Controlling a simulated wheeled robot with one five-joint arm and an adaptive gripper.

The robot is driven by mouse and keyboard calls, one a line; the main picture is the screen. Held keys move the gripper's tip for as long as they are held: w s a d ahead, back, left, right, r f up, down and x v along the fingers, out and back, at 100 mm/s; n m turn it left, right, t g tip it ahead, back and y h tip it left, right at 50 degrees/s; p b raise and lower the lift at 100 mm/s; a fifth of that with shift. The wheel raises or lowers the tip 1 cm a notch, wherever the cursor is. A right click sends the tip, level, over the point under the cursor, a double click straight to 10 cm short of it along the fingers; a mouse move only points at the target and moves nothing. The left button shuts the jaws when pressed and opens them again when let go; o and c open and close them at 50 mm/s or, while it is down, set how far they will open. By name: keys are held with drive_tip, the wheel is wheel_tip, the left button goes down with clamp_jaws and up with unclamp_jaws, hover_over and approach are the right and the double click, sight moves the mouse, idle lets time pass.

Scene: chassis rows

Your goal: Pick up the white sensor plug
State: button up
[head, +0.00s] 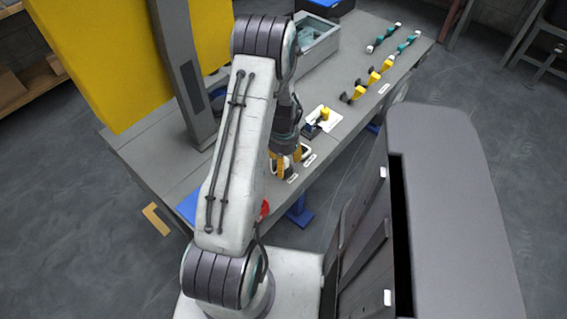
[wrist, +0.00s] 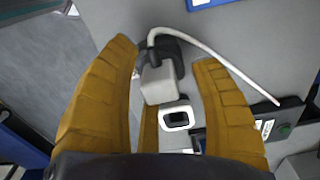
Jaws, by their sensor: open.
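The white sensor plug (wrist: 160,84) is a small white block in the wrist view, with a dark part behind it and a white cable (wrist: 225,64) curving off to the right. It lies between the two orange fingers of my gripper (wrist: 165,54), which are open with a gap on either side of the plug. A white ring with a dark opening (wrist: 178,118) sits just below the block; I cannot tell whether it is part of the plug. In the head view my gripper (head: 284,163) points down at the bench's near edge, and the plug is mostly hidden there.
The grey bench (head: 160,150) carries a yellow connector on a white plate (head: 324,116), a row of yellow connectors (head: 374,77), teal connectors (head: 393,38) and a grey open box (head: 312,42). A dark post (head: 184,70) stands left of my arm. A black device (wrist: 283,124) touches the cable's end.

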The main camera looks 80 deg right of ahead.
drive_tip(key=shift+c, duration=0.2)
clamp_jaws()
idle(0.4)
